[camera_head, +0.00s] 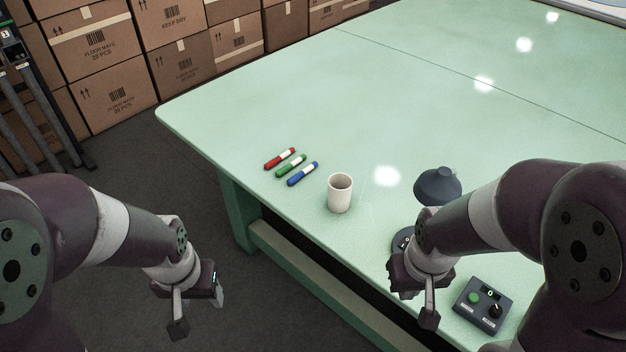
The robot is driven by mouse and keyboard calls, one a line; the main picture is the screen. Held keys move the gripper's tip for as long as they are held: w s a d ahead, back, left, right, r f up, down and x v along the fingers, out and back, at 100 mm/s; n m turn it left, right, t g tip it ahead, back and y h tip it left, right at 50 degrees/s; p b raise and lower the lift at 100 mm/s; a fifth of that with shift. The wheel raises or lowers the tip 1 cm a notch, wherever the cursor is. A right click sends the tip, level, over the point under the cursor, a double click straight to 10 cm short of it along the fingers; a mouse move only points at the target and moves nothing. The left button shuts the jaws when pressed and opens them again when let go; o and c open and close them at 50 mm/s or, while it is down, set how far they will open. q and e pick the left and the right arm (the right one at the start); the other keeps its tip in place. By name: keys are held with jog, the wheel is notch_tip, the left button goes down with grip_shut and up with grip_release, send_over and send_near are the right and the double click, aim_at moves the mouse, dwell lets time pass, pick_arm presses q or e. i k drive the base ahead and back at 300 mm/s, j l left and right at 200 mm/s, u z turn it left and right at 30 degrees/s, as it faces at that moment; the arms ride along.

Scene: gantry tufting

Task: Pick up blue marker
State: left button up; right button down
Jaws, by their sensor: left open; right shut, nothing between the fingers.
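The blue marker (302,173) lies on the green table (400,90) near its left edge. It has a blue body with a white band. A green marker (290,166) and a red marker (279,158) lie beside it in a row. My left gripper (199,318) is open and empty, off the table's left side and well apart from the markers. My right gripper (428,312) is shut and empty near the table's front edge, between the mug and the control box.
A dark lamp-like object (437,186) and a control box (482,305) with a green button sit further right. Cardboard boxes (95,50) are stacked behind. The far tabletop is clear.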

aim_at(292, 180)
jog(key=i+j+z, duration=0.4)
jog(key=i+j, duration=0.25)
jog(key=i+j+z, duration=0.2)
jog(key=i+j, duration=0.15)
jog(key=i+j+z, duration=0.15)
jog(key=j, duration=0.35)
jog(key=i+j+z, duration=0.2)
jog(key=i+j, duration=0.15)
jog(key=j, duration=0.15)
